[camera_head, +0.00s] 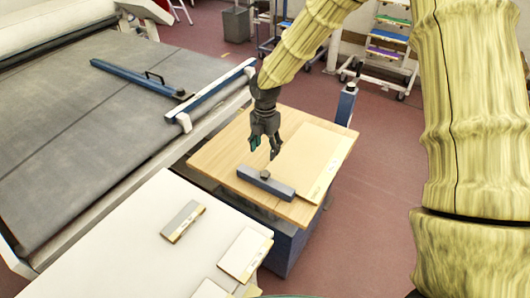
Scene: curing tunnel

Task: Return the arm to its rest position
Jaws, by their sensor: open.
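My gripper (264,148) is dark grey and points down above the wooden-topped table. Its fingers are apart and nothing shows between them. My arm, in a pale yellow cover, reaches from the right side of the picture across the top to the gripper. A dark blue-grey bar with a round black knob (266,182) lies on the wooden top just below the gripper, with a visible gap between them. A pale flat panel (312,160) lies on the wooden top to the right of the gripper.
A grey conveyor belt (90,130) with blue rails fills the left. A white table (140,225) in front holds several small pale blocks. A blue post (346,104) stands at the wooden table's far corner. A wheeled rack (385,50) stands behind. Reddish floor (350,230) is open at right.

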